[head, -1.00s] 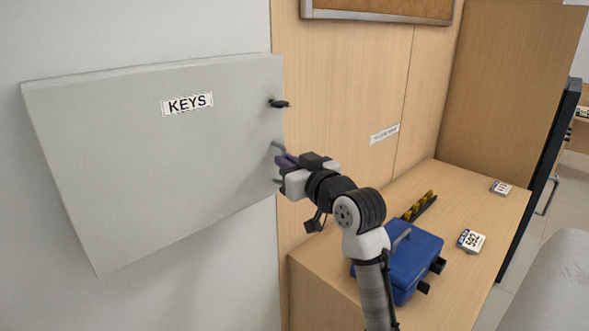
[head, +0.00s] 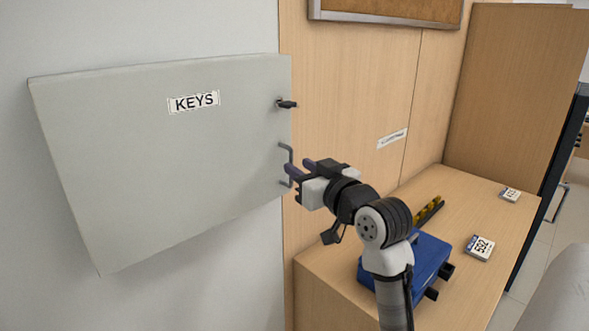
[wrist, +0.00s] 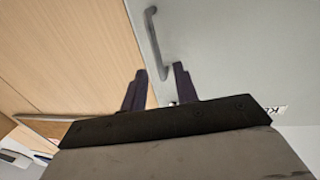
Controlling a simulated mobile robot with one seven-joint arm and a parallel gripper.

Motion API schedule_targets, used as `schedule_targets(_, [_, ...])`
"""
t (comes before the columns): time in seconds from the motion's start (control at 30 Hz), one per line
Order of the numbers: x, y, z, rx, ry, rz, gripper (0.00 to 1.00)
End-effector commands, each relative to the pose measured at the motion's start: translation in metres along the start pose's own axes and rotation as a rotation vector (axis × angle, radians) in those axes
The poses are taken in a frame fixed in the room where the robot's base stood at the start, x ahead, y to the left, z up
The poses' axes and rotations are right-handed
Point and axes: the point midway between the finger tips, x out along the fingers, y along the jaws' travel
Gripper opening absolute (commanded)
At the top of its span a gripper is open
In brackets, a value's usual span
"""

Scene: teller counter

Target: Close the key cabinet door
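The key cabinet door (head: 170,165) is a pale grey panel on the left wall with a "KEYS" label (head: 194,102). In the wrist view, the handle (wrist: 155,42) lies beyond the fingertips (wrist: 160,72) against the grey door (wrist: 235,50).
A wooden counter (head: 330,285) stands at lower right, below my arm. A wood panel wall (head: 350,80) is right of the cabinet.

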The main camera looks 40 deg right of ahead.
Motion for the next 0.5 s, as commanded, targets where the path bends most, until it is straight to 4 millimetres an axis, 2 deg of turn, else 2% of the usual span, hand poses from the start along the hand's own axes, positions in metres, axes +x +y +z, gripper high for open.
schedule_targets(0.1, [-0.03,0.001,0.004,-0.002,0.003,0.003,0.3])
schedule_targets(0.3, [-0.072,0.0,0.003,-0.001,0.002,0.002,0.3])
schedule_targets(0.5, [-0.096,0.0,0.001,-0.001,0.001,0.0,0.3])
